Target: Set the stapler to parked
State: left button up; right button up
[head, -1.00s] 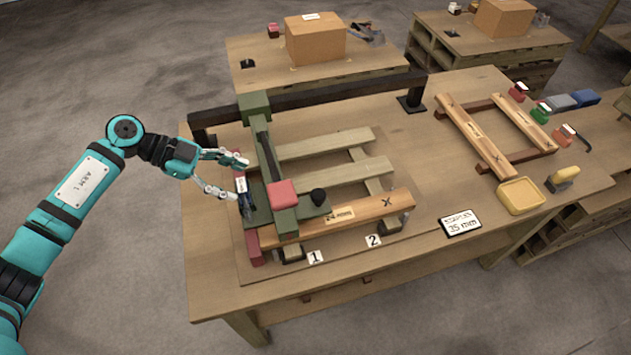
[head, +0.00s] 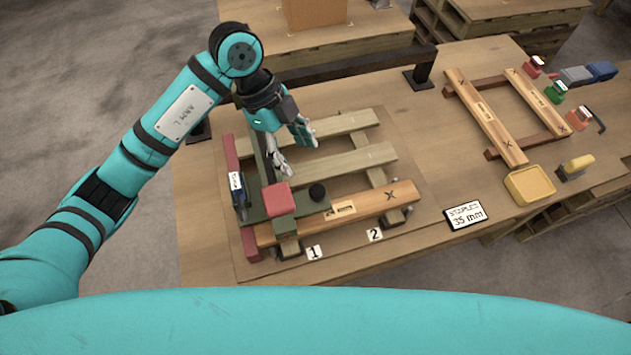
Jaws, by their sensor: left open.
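My left gripper (head: 297,157) is open and empty, above the slats just right of the green beam, behind the red block. My left forearm and wrist hide the beam's far end. My right gripper is out of view.
A dark rail (head: 370,63) runs behind the pallet. At right are a wooden frame (head: 485,115), a yellow tray (head: 530,184), a yellow-handled tool (head: 577,165) and a "STAPLES 35 mm" sign (head: 465,214). The tabletop between pallet and frame is clear.

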aim_at(317, 189)
pick_arm(q)
jog(key=p+x, duration=0.2)
jog(key=x, duration=0.9)
jog(key=shift+w+d, duration=0.1)
jog(key=shift+w, duration=0.05)
jog(key=shift+d+f, duration=0.15)
jog(key=shift+f, duration=0.35)
grip_shut()
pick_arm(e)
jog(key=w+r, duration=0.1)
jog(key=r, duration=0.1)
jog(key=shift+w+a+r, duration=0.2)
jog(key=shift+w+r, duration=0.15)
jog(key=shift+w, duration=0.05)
